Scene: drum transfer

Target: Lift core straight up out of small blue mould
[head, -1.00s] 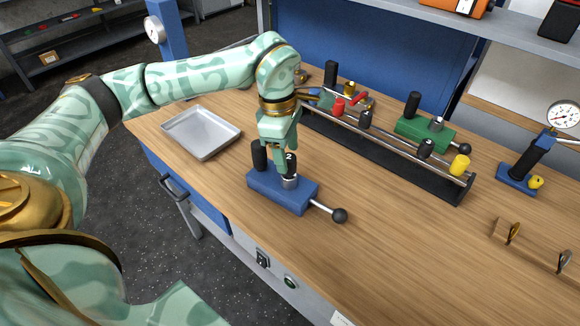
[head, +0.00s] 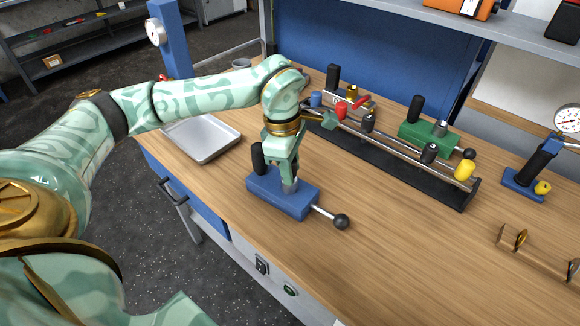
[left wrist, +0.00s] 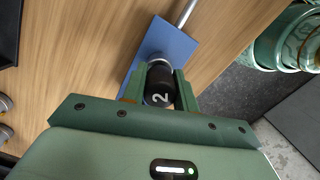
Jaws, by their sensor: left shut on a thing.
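The small blue mould (head: 268,188) stands on the bench, with a black post at its back left and a ball-ended rod at its right. The core shows as a silver metal cylinder (head: 290,187) standing upright in the mould's top; its upper part is hidden by my gripper. In the left wrist view the core's black head (left wrist: 160,88), marked 2, lies between the fingers, with the blue mould (left wrist: 172,45) beneath. My left gripper (head: 289,172) points down over the mould and is shut on the core. My right gripper is not in view.
A metal tray (head: 203,138) lies to the left of the mould. A black rack (head: 385,160) with rails and coloured knobs stands behind, with a green mould (head: 425,140) beyond. A dial gauge stand (head: 530,165) is at the right.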

